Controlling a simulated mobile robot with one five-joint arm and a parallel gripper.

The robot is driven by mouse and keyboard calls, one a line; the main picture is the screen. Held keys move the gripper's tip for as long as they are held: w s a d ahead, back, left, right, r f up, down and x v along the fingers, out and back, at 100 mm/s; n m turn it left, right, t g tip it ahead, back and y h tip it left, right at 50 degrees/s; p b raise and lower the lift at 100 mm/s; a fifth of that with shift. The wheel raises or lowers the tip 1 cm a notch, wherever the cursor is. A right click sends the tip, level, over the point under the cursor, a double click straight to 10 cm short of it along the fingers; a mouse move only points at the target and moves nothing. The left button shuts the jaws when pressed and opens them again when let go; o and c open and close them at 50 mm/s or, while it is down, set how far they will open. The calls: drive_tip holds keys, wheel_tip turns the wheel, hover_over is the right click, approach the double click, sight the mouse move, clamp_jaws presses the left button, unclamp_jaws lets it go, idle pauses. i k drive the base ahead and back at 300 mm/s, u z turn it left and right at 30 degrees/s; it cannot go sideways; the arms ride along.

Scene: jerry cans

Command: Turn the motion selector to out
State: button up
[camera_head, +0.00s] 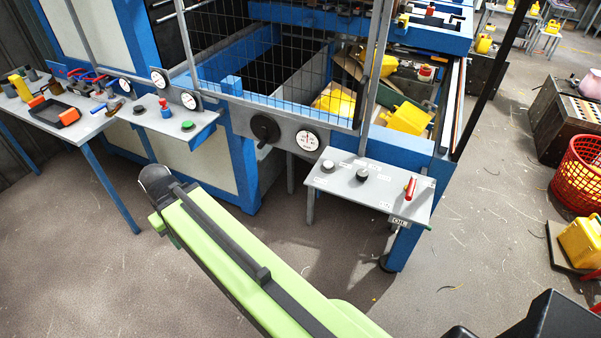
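A grey control panel (345,188) juts out at the front right of the blue machine. A large black rotary knob (265,128) sits on the grey crossbar left of a white dial. I cannot tell from the labels which control is the motion selector, nor its setting. My green arm reaches from the bottom centre toward the left, ending in a dark rounded part in front of the machine. No gripper fingers can be made out.
A second panel (205,128) with a green button and a blue-red part is left of the crossbar. A tool table (60,125) stands far left. Yellow cans (408,118) lie inside the machine. A red basket (580,172) stands at right. Floor in front is mostly clear.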

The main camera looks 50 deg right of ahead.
sight(362, 174)
drive_tip(key=u, duration=0.2)
drive_tip(key=k, duration=0.9)
drive_tip(key=z, duration=0.75)
drive_tip(key=i, duration=1)
drive_tip(key=u, duration=0.1)
